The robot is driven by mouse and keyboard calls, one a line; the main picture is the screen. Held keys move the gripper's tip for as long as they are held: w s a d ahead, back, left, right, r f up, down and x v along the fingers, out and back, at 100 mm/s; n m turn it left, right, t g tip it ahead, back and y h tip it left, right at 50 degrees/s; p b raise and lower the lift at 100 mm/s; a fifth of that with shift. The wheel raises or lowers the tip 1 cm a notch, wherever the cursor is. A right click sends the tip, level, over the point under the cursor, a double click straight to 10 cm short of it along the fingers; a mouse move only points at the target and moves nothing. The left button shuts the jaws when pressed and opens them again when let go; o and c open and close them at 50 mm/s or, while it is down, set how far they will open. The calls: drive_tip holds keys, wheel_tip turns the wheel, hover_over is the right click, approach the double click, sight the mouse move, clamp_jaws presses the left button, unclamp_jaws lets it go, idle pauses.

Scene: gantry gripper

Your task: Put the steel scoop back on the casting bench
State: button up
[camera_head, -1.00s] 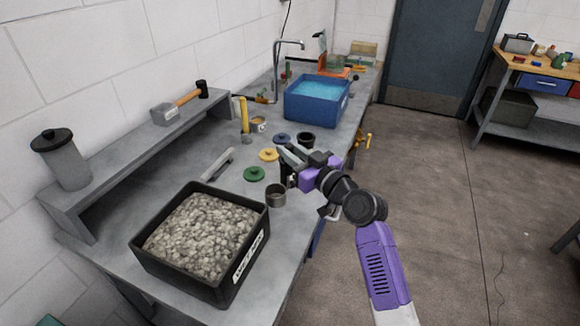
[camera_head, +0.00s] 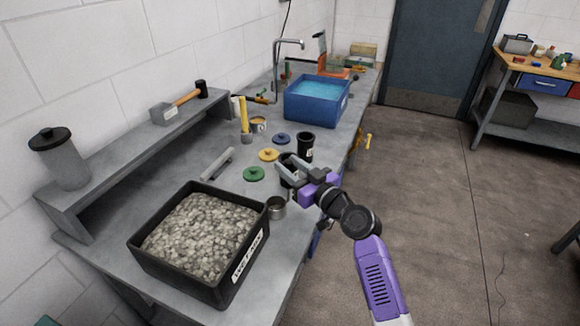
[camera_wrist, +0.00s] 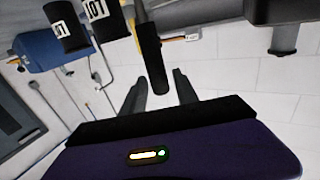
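The steel scoop shows in the head view as a small round grey cup (camera_head: 277,208) just below and left of my gripper (camera_head: 284,168). In the wrist view its dark handle (camera_wrist: 152,66) runs between my two fingers (camera_wrist: 160,82), with a thin grey stem leading up out of the frame.
A black tray of grey grit (camera_head: 137,248) stands left of the scoop. Green (camera_head: 254,174), yellow (camera_head: 268,155) and blue (camera_head: 281,138) lids lie beyond. A black labelled container (camera_head: 305,148) stands near my gripper. A blue water tub (camera_head: 312,113) is further back.

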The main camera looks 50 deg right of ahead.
idle(0.3)
drive_tip(key=shift+r, duration=0.2)
drive_tip(key=s+a+b, duration=0.2)
drive_tip(key=s+b, duration=0.2)
drive_tip(key=s, duration=0.7)
drive_tip(key=s+a+f+m+g, duration=0.2)
drive_tip(key=s+a+f+g, duration=0.1)
drive_tip(key=s+a+f, duration=0.8)
drive_tip(key=s+a+r+n+y, duration=0.3)
drive_tip(key=s+a+n, duration=0.1)
drive_tip(key=s+a, duration=0.9)
drive_tip(key=s, duration=0.3)
drive_tip(key=shift+a, duration=0.2)
drive_tip(key=shift+s, duration=0.1)
